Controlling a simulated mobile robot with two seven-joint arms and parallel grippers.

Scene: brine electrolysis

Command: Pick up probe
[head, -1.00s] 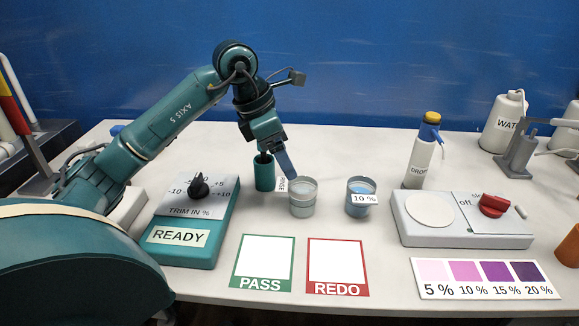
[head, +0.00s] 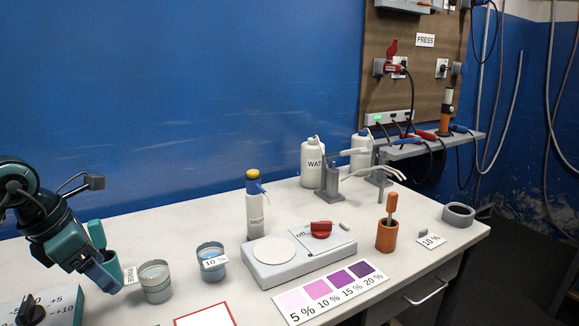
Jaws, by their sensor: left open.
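A grey rod (head: 391,203), which looks like the probe, stands upright in an orange holder (head: 387,237) on the right part of the table. My left gripper (head: 104,257) is at the far left of the head view, open, with its fingers pointing down beside the rinse beaker (head: 155,281). Nothing is visible between the fingers. The gripper is far to the left of the orange holder. My right gripper is out of view.
The colour chart (head: 331,293) lies in front. A grey tape roll (head: 458,214) and 10 % tag (head: 431,241) lie right of the holder.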

